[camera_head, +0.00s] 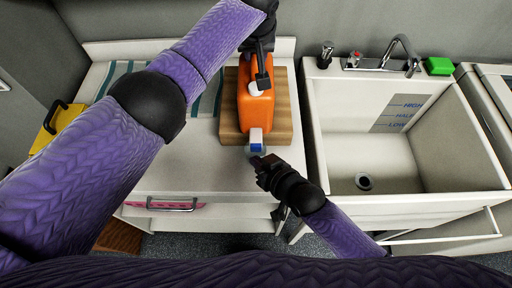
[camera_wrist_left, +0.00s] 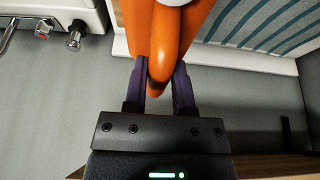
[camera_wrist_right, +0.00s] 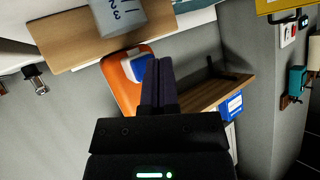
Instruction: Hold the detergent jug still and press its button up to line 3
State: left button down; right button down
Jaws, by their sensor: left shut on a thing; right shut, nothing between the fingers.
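The orange detergent jug (camera_head: 257,108) lies on a wooden board (camera_head: 284,125) on the counter. Its white tap with a blue button (camera_head: 256,146) points toward me; the button also shows in the right wrist view (camera_wrist_right: 140,68). My left gripper (camera_head: 262,80) is shut on the jug's handle, seen between its fingers in the left wrist view (camera_wrist_left: 162,70). My right gripper (camera_head: 256,160) is shut and empty, its tips close to the tap; I cannot tell whether they touch it. A grey cup (camera_wrist_right: 116,14) with numbers 1, 2 and 3 shows in the right wrist view; its fill level is not visible.
A white sink (camera_head: 400,165) with a faucet (camera_head: 405,52) stands to the right, a green block (camera_head: 439,66) on its back edge. A striped towel (camera_head: 205,102) lies left of the board. A yellow object (camera_head: 58,122) is at the far left. A drawer below stands partly open.

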jog(key=shift+w, duration=0.4)
jog(key=shift+w, duration=0.65)
dwell(0.7)
jog(key=shift+s+r, duration=0.1)
jog(key=shift+s, duration=1)
jog(key=shift+s, duration=2.5)
dwell(0.3)
jog(key=s, duration=0.3)
jog(key=shift+s, duration=0.35)
